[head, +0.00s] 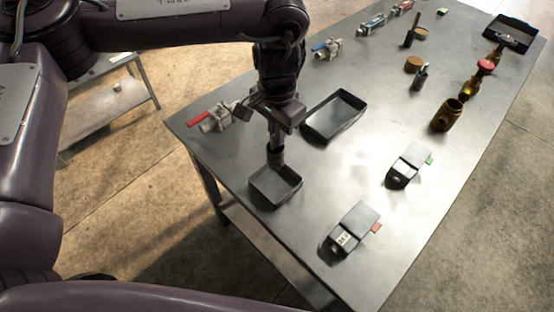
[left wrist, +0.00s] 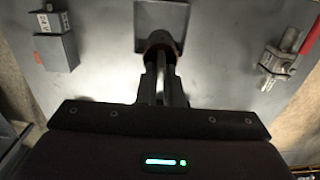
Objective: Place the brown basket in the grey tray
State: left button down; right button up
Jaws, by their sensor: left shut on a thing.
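My left gripper (head: 277,146) points down and is shut on a small brown round thing, the brown basket (head: 275,158). The basket also shows at the fingertips in the left wrist view (left wrist: 160,41), partly hidden by the fingers. A small square grey tray (head: 268,197) lies on the table just below the basket; it shows beyond the basket in the left wrist view (left wrist: 142,16). The basket overlaps the tray's back part in the head view. I cannot tell whether it touches the tray. My right gripper is not in view.
A larger dark tray (head: 316,131) lies behind, to the right. A red-handled valve (head: 215,121) is at the left edge. Two grey boxes (head: 355,228) (head: 409,165) stand on the right. Brass fittings (head: 447,114) and several small parts lie further back. The middle of the table is clear.

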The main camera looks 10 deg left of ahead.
aim_at(277, 160)
pick_arm(q)
notch_tip(277, 160, down, 10)
jog(key=shift+w+f, duration=0.1)
jog(key=shift+f, duration=0.05)
jog(key=shift+b, duration=0.3)
jog(key=c, duration=1.6)
grip_release()
jog(key=shift+f, duration=0.1)
notch_tip(277, 160, up, 12)
jog(key=shift+r, duration=0.15)
